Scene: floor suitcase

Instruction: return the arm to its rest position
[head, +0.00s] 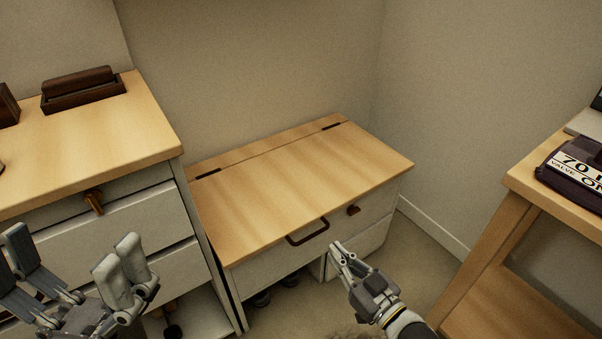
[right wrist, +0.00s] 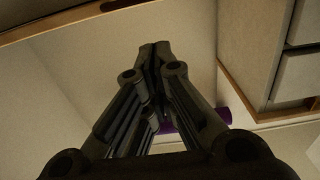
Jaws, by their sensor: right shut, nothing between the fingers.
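My right gripper (head: 337,248) is shut and empty in the head view. It is at the front of the low wooden-topped cabinet (head: 290,190), just below and to the right of the dark handle (head: 308,232) on its lid. In the right wrist view the right gripper's fingers (right wrist: 155,48) meet at their tips with nothing between them. My left gripper (head: 70,262) is at the lower left of the head view, its two fingers wide apart and empty, in front of the drawers of the left cabinet. The low cabinet's lid is down.
A taller drawer cabinet (head: 130,135) stands at the left, with a dark wooden holder (head: 83,88) on top. A wooden table (head: 520,182) with a dark labelled bag (head: 575,170) stands at the right. A purple object (right wrist: 224,115) shows behind the fingers in the right wrist view.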

